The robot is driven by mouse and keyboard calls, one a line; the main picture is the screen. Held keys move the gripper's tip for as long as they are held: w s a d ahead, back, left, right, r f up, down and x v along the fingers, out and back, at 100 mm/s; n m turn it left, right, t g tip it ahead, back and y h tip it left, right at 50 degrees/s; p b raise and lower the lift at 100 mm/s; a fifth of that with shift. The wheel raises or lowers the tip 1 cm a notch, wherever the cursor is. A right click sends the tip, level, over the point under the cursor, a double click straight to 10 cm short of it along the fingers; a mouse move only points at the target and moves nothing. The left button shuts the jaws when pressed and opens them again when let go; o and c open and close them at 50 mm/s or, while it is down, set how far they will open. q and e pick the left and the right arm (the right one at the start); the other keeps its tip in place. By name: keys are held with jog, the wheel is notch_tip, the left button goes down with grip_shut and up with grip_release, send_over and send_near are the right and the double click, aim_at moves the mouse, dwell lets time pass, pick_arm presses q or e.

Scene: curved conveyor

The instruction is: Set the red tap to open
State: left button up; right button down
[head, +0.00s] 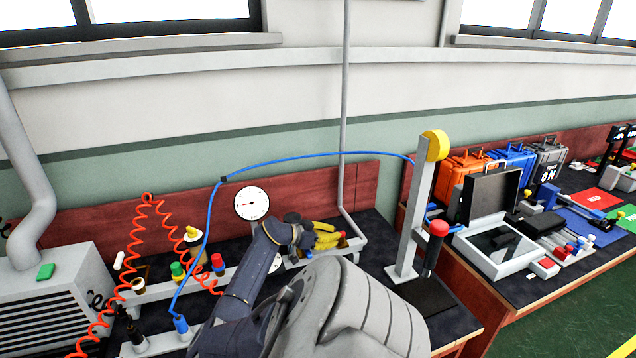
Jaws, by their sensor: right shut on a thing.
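My right gripper (308,235) is at the end of a dark arm that reaches up over the bench from the bottom of the head view. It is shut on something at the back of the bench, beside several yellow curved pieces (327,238). The gripper and arm cover what it holds, so I cannot make that out. I cannot pick out the red tap with certainty; it may be hidden behind the gripper. My left gripper is not in view.
A round gauge (251,204) stands left of the gripper. A blue hose (290,155) arches overhead, and a coiled orange hose (135,240) hangs at left. Green (177,270) and red (217,260) knobs sit on the bench. A grey post (412,215) stands right.

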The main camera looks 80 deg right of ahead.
jog(key=shift+s+d+r, duration=0.15)
jog(key=shift+s+r, duration=0.05)
jog(key=shift+s, duration=0.05)
jog(key=c, duration=1.7)
grip_release()
jog(key=o, duration=0.3)
jog(key=shift+f, duration=0.1)
jog(key=shift+o, duration=0.2)
jog(key=shift+w+a, duration=0.3)
jog(key=shift+w, duration=0.1)
jog(key=v, duration=1.1)
jog(key=shift+w, duration=0.1)
jog(key=shift+c, duration=0.2)
